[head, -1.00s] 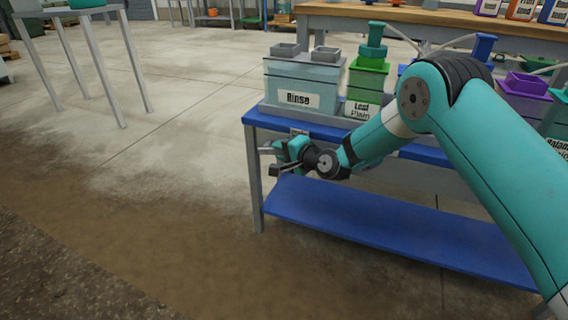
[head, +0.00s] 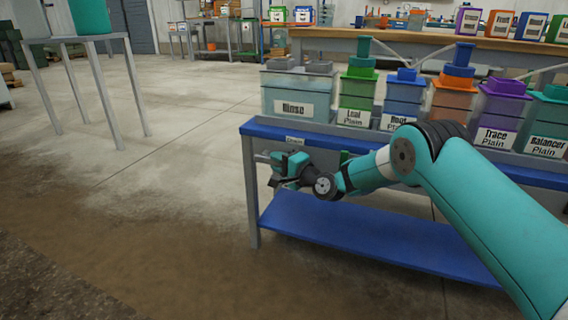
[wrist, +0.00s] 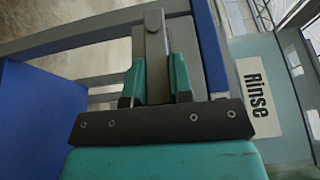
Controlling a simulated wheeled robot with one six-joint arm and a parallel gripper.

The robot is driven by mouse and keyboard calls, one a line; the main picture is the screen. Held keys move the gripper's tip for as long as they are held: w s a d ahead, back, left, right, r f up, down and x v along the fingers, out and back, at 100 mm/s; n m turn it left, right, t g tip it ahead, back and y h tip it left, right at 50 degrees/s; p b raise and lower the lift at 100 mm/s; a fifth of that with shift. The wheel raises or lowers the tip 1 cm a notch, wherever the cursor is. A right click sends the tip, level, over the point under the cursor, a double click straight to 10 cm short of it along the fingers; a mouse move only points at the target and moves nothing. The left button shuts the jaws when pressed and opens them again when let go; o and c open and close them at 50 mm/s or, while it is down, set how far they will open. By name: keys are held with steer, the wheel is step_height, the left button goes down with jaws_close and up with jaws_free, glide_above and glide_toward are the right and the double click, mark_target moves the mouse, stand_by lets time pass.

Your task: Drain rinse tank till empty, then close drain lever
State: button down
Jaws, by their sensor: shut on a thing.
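The rinse tank (head: 278,103), a pale teal box labelled "Rinse", stands at the left end of the blue bench. Its label also shows at the right of the wrist view (wrist: 258,95). A small "Drain" tag is on the bench edge below it. My gripper (head: 272,163) is at the bench's left front corner, just below the tag. In the wrist view, its two teal fingers are shut on the grey drain lever (wrist: 156,62), a flat bar running away between them. The liquid level in the tank cannot be told.
Several labelled tubs, including Leaf Plain (head: 355,100) and Trace Plain (head: 500,105), stand right of the tank. A blue lower shelf (head: 350,235) lies under the bench. The floor to the left is open up to a tall grey stand (head: 100,90).

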steer(key=shift+d+f, duration=0.1)
steer(key=shift+f, duration=0.1)
steer(key=c, duration=1)
jaws_free()
steer(key=shift+r, duration=0.1)
steer(key=shift+s+d+r+p, duration=0.1)
steer(key=shift+s+d+p, duration=0.25)
steer(key=shift+s, duration=0.05)
steer(key=b+v, duration=0.2)
steer(key=v, duration=1.4)
steer(key=shift+s, duration=0.2)
steer(key=shift+d, duration=0.1)
